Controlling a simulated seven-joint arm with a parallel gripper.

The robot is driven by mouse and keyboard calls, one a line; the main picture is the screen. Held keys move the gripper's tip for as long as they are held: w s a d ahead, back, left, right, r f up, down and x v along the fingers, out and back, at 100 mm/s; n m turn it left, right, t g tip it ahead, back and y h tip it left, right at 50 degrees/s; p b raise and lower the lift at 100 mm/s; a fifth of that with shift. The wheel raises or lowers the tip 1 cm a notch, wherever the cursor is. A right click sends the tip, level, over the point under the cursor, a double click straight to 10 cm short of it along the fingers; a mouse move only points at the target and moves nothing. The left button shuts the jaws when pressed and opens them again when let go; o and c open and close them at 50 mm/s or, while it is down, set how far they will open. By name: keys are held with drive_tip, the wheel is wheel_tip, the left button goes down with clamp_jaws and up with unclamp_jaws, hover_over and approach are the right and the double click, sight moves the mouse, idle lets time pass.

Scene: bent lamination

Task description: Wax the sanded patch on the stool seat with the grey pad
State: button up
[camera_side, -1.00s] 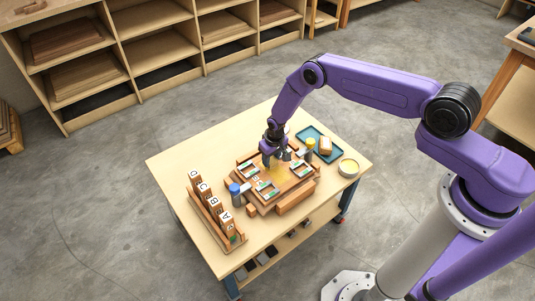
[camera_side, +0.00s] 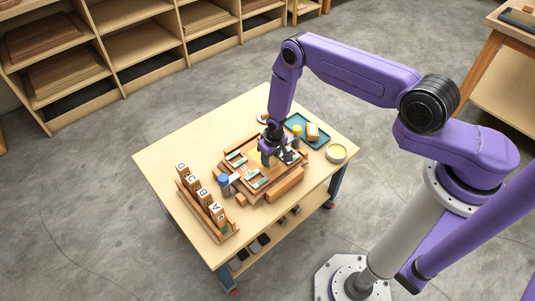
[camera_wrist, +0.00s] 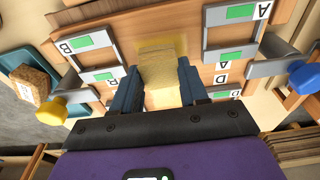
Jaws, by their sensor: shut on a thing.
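The stool seat (camera_wrist: 210,22) is a reddish-brown wooden panel on the table; it also shows in the side view (camera_side: 240,181). A yellowish patch (camera_wrist: 176,44) lies in its middle. My gripper (camera_wrist: 158,72) is over the patch, shut on a small pad (camera_wrist: 158,66). The pad looks tan-yellow here, not clearly grey. It overlaps the patch in the wrist view; I cannot tell whether it touches. In the side view my gripper (camera_side: 267,158) is low over the seat and hides the pad and part of the patch.
Labelled metal frames (camera_wrist: 92,40) surround the patch. Clamps with a yellow knob (camera_wrist: 50,111) and a blue knob (camera_wrist: 303,78) stand at the sides. A teal tray (camera_side: 319,144) with a block, a round tin (camera_side: 336,153) and a lettered rack (camera_side: 207,213) are nearby.

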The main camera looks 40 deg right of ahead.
drive_tip(key=shift+s, duration=1.55)
drive_tip(key=shift+w, duration=6.85)
drive_tip(key=shift+w+d, duration=0.1)
drive_tip(key=shift+w, duration=0.05)
drive_tip(key=shift+r, duration=0.15)
wheel_tip(320, 180, up, 8)
